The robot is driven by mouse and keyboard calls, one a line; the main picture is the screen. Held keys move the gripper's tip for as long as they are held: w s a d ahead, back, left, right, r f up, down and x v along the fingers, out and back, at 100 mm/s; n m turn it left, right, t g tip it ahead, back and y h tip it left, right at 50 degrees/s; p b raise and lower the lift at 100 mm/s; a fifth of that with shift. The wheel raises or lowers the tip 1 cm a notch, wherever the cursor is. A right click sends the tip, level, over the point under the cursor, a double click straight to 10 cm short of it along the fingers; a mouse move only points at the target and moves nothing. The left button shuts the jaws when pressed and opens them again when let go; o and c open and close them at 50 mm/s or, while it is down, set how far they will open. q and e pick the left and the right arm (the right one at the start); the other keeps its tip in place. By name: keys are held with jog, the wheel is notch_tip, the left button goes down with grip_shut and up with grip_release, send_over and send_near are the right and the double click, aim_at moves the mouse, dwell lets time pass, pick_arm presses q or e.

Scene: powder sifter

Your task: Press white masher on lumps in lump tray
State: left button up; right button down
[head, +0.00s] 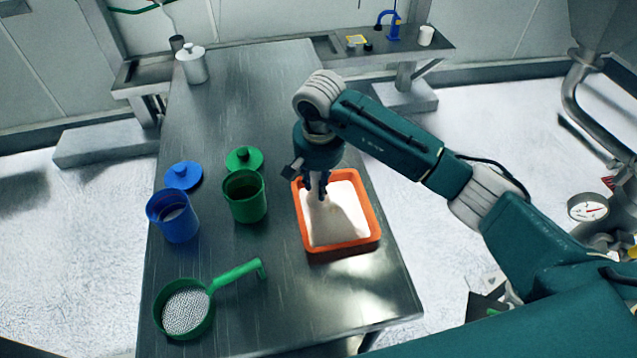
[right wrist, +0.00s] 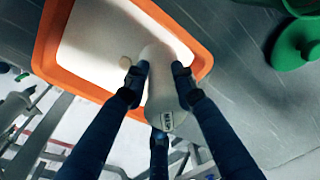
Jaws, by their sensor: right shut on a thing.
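The lump tray (head: 373,222) is orange with a white inside and sits at the right edge of the steel table. My right gripper (head: 319,190) is over it, fingers pointing down. In the right wrist view its fingers are closed around the white masher (right wrist: 160,92), a pale cylinder with a small dark label. The masher's far end is inside the tray outline; whether it touches the floor or a lump cannot be told. My left gripper is not in view.
Left of the tray stand a green pot (head: 246,207), a green lid (head: 244,159), a blue pot (head: 178,228) and a blue lid (head: 183,176). A green-handled sifter (head: 186,312) lies at the front left. A white canister (head: 191,65) stands at the far end. The table's far middle is clear.

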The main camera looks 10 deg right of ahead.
jog(key=shift+f, duration=0.1)
notch_tip(320, 180, up, 2)
jog(key=shift+w+r+p, duration=0.1)
jog(key=shift+p, duration=0.4)
jog(key=shift+r+p, duration=1)
jog(key=shift+r, duration=1.7)
